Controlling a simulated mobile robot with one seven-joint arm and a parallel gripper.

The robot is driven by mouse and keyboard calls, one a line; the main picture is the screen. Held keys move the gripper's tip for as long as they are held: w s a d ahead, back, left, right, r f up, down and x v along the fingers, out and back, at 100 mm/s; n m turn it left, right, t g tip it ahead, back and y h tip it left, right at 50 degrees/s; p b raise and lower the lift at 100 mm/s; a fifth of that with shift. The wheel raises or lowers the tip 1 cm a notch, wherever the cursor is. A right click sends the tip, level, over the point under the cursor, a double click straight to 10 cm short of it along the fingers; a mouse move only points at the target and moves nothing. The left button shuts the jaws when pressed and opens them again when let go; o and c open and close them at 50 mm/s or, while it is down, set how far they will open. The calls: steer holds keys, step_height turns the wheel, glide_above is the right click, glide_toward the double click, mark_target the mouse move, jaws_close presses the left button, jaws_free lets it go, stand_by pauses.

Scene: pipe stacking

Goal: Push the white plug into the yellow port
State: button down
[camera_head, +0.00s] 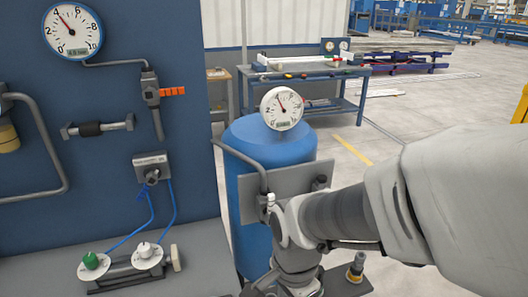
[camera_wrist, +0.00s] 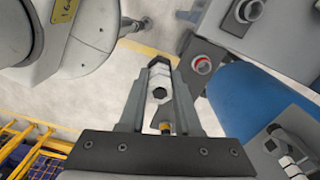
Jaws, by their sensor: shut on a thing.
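My gripper (camera_wrist: 159,72) is shut on a white plug (camera_wrist: 158,80), which shows between the two fingers in the wrist view with a dark hexagonal end. A small yellow piece (camera_wrist: 167,128) shows lower between the fingers, partly hidden; I cannot tell whether it is the port. In the head view my gripper (camera_head: 285,286) is low in the picture, seen only in part, and the plug cannot be made out. A dark fitting with a yellow ring (camera_head: 356,268) stands upright to its right, apart from it.
A blue tank (camera_head: 270,145) with a gauge (camera_head: 281,108) stands behind my wrist. A blue panel (camera_head: 100,120) with pipes and a bench (camera_head: 190,258) with green and white knobs are at left. In the wrist view, a red-ringed socket (camera_wrist: 203,65) is right of the fingers.

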steer(key=shift+r, duration=0.1)
stand_by(0.3)
steer(key=shift+r+p, duration=3.4)
steer(key=shift+r, duration=0.55)
